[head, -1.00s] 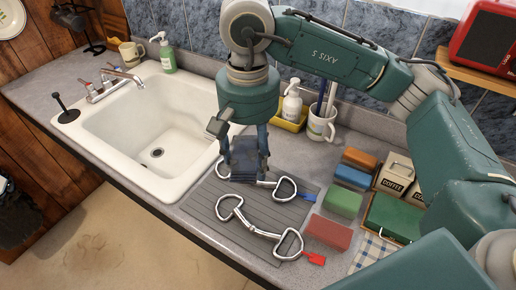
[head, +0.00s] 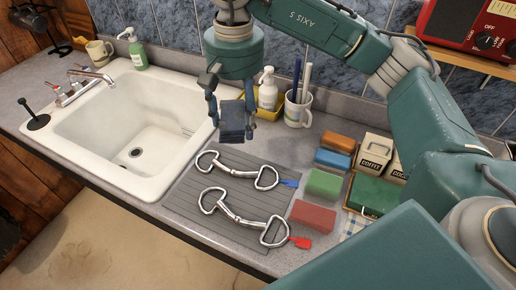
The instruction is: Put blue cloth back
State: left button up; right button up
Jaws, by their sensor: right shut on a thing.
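My right gripper (head: 231,110) is shut on the blue cloth (head: 235,123), a dark blue folded piece. It holds the cloth above the counter, over the far edge of the grey ribbed mat (head: 187,215). Two metal horse bits lie on the mat: one with a blue tag (head: 237,173) at the back and one with a red tag (head: 243,222) in front. My left gripper is not in view.
The white sink (head: 100,115) is left of the mat. Behind stand a yellow caddy (head: 268,112) with a pump bottle and a mug (head: 297,110). Orange, blue, green (head: 323,184) and red (head: 312,216) blocks, canisters and a green-topped box (head: 375,195) are at right.

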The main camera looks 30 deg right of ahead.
jog(key=r, duration=0.2)
send_over(272, 144)
jog(key=shift+m, duration=0.3)
jog(key=f, duration=0.7)
jog(key=f+p, duration=0.1)
jog(key=f, duration=0.7)
jog(key=shift+s+f, duration=0.2)
jog(key=shift+f, duration=0.05)
notch_tip(272, 144, down, 4)
jog(key=shift+f+p, duration=0.15)
jog(key=shift+p, duration=0.75)
jog(key=shift+w+f, duration=0.1)
jog(key=shift+f, duration=0.15)
jog(key=o, duration=1.1)
jog(key=shift+o, duration=0.2)
